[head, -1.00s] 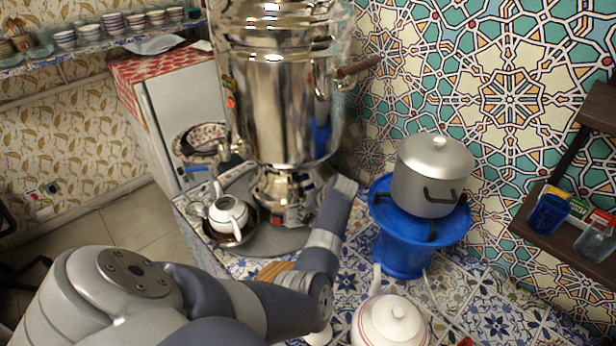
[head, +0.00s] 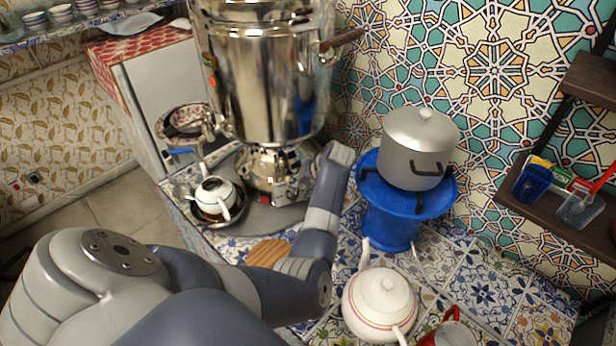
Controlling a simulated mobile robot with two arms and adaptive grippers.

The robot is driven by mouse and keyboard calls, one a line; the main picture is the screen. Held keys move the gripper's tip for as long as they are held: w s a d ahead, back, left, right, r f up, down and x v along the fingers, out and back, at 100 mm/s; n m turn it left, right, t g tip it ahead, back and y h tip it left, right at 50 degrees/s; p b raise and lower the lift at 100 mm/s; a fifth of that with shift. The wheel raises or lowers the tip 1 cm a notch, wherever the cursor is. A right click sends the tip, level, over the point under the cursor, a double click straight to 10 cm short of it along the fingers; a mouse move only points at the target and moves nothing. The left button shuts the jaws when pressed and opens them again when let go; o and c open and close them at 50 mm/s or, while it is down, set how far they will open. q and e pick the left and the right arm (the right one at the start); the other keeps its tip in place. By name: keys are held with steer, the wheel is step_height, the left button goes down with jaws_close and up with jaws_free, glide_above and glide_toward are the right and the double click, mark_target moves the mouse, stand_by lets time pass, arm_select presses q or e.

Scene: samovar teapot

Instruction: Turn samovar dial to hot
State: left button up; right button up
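The tall shiny metal samovar (head: 262,85) stands at the back, left of centre in the head view. Its spout and blue-handled tap are on its left side. Its narrow base (head: 268,168) rests on a grey round stand. A small dark control with a reddish mark, seemingly the dial, is low on the front of the base; its setting is too small to read. My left arm reaches in from the lower left, its wrist just right of the base. My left gripper (head: 299,187) is dark, small and partly hidden beside this control; contact and opening are unclear. My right gripper is out of view.
A small white teapot (head: 216,195) sits in a dark bowl under the tap. A grey pot (head: 420,140) stands on a blue burner (head: 392,222) at the right. A white teapot (head: 380,303) and red mug (head: 449,334) are in front. A wooden shelf (head: 590,78) is at right.

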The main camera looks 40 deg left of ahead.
arm_select(q)
steer(key=v, duration=0.7)
steer(key=shift+s+f, duration=0.1)
stand_by(0.4)
